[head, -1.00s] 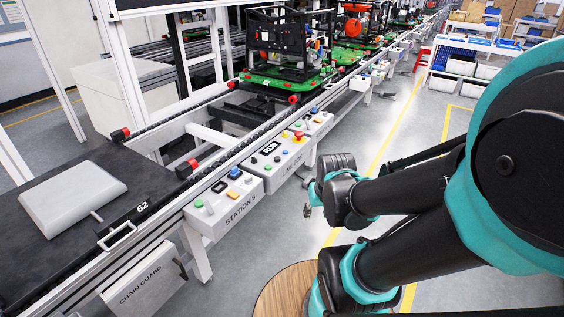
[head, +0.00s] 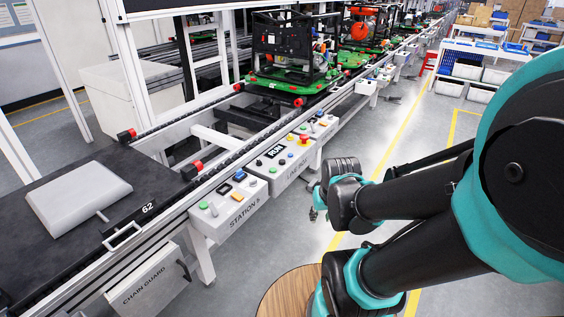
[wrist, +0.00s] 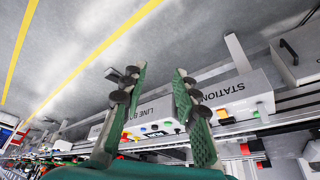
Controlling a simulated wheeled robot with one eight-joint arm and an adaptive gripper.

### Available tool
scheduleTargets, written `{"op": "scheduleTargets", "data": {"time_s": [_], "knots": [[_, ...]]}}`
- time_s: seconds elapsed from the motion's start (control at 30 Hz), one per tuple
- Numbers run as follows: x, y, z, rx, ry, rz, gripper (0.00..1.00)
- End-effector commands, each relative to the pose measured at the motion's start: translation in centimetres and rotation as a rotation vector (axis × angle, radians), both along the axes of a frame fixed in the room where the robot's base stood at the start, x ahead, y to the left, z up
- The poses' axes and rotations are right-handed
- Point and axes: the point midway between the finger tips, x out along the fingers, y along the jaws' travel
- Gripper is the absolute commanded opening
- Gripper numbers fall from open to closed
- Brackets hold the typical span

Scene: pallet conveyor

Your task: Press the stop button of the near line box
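The near line box (head: 292,168) is a pale grey box on the conveyor's side, with a lit RUN display (head: 275,151) and coloured buttons on top. A large red button (head: 304,138) stands at its far end; a yellow button (head: 290,155) and a green one (head: 272,170) are nearer. My gripper (head: 319,203) is right of the box on the aisle side, apart from it. In the wrist view my gripper (wrist: 160,72) has its two green fingers spread and empty, with the line box (wrist: 150,112) behind them. The fingers partly hide the box there.
The STATION 5 box (head: 232,208) is next to the line box on the near side. The conveyor (head: 155,182) runs along the left, with a generator on a green pallet (head: 290,82) farther along. A wooden round top (head: 290,295) is below my arm. The aisle floor is open.

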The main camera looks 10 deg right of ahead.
Motion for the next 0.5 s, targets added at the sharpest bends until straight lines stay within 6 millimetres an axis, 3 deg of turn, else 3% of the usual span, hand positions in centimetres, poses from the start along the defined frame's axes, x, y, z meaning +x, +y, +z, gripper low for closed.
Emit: {"op": "scheduleTargets", "data": {"time_s": [0.03,0.2,0.5], "knots": [[0.0,0.0,0.0,0.0,0.0,0.0,0.2],[0.0,0.0,0.0,0.0,0.0,0.0,0.0],[0.0,0.0,0.0,0.0,0.0,0.0,0.0]]}}
